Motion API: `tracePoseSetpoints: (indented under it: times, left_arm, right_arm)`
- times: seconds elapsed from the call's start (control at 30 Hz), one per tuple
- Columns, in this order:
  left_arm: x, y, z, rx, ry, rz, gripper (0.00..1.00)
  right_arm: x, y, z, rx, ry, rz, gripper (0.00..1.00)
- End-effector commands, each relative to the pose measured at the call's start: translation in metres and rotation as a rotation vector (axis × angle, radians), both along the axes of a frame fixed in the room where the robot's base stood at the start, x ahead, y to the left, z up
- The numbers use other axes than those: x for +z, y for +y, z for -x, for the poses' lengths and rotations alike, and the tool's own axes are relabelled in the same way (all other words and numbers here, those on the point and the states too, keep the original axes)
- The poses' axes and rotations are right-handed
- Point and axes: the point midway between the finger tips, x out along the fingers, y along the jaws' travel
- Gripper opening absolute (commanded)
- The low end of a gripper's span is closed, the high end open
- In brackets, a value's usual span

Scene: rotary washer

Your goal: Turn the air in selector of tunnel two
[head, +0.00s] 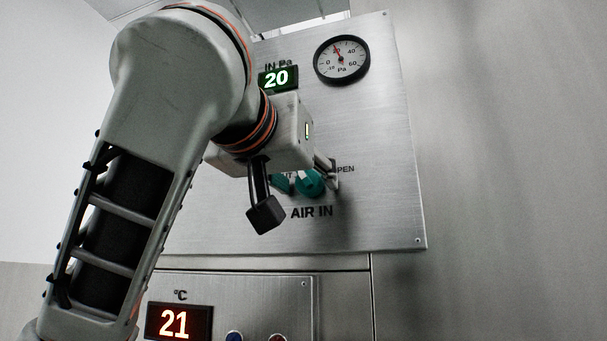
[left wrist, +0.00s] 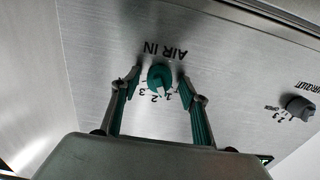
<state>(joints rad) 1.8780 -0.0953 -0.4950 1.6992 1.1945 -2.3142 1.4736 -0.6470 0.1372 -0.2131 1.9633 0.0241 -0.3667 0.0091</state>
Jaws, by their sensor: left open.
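The teal AIR IN selector (head: 310,184) is a round knob on the brushed metal panel, partly hidden behind my left gripper in the head view. In the left wrist view, the selector (left wrist: 160,77) appears upside down, with a white pointer mark toward the printed numbers. My left gripper (head: 298,193) is at the panel. In the left wrist view, the open left gripper (left wrist: 159,78) has one green-padded finger on each side of the knob. I cannot tell whether the fingers touch it. My right gripper is not in view.
A round pressure gauge (head: 342,60) and a display reading 20 (head: 277,78) are above the selector. A lower panel has a red display reading 21 (head: 179,322). A dark selector (left wrist: 299,108) is to the right in the left wrist view. The wall at right is bare.

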Motion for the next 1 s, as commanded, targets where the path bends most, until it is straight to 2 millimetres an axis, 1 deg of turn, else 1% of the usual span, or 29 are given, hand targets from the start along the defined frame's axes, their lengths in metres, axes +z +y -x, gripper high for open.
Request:
tracePoseSetpoints:
  times: [0.17,0.2,0.27,0.3,0.33,0.67,0.87,1.0]
  left_arm:
    - [0.0,0.0,0.0,0.0,0.0,0.0,0.45]
    - [0.0,0.0,0.0,0.0,0.0,0.0,0.39]
    - [0.0,0.0,0.0,0.0,0.0,0.0,0.24]
    - [0.0,0.0,0.0,0.0,0.0,0.0,0.13]
    - [0.0,0.0,0.0,0.0,0.0,0.0,0.06]
    - [0.0,0.001,0.0,0.001,-0.009,-0.024,0.06]
    - [-0.001,0.001,0.0,0.001,-0.038,-0.118,0.06]
    - [0.0,0.001,0.0,0.002,-0.07,-0.211,0.06]
  right_arm:
    - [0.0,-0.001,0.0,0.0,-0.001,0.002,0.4]
    - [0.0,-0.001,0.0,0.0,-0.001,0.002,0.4]
    - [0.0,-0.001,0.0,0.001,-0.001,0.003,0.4]
    - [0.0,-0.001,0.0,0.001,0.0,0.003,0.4]
    - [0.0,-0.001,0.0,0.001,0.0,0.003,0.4]
    - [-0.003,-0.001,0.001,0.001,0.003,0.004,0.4]
    - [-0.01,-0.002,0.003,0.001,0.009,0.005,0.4]
    - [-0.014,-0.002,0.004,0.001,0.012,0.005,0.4]
